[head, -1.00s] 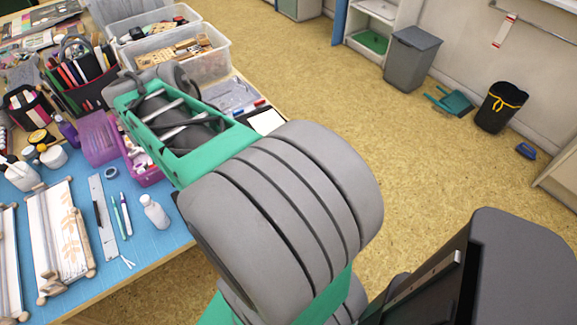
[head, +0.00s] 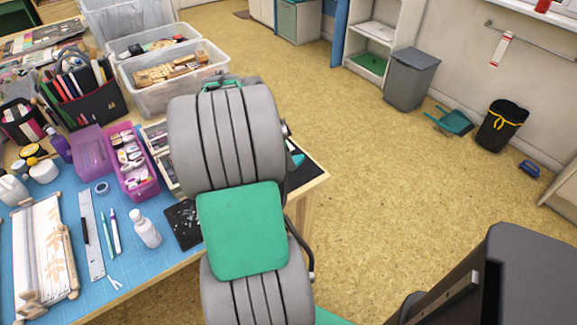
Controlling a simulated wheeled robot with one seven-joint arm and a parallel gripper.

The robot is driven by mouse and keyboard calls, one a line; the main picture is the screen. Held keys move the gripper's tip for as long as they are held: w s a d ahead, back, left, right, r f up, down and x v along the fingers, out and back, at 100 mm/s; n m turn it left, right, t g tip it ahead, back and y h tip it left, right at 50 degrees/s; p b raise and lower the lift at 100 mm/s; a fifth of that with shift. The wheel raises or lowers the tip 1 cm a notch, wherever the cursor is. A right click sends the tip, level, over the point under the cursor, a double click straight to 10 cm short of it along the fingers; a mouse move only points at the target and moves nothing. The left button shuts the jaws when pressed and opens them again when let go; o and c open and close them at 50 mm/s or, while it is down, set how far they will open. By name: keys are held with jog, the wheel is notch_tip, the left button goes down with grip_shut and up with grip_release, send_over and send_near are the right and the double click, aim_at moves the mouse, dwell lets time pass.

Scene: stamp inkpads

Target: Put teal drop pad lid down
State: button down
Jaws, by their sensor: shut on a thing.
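My arm fills the middle of the head view, and its links hide the work spot behind them. My gripper is hidden behind the arm, so its fingers and anything in them cannot be seen. A small teal patch (head: 297,158) shows just right of the arm, by a dark mat (head: 308,167) at the table's right corner. I cannot tell whether this patch is the teal drop pad or its lid. No other part that could be the lid is visible.
Left of my arm stand a pink bin of small pads (head: 133,165), a white bottle (head: 146,230) and a black speckled sheet (head: 183,222). Clear bins of stamps (head: 175,85) stand behind.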

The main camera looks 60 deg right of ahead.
aim_at(289, 173)
jog(key=f, duration=0.4)
jog(key=shift+d, duration=0.4)
jog(key=shift+f+b, duration=0.2)
jog(key=shift+b, duration=0.1)
jog(key=c, duration=1)
grip_release()
jog(key=shift+r, duration=0.1)
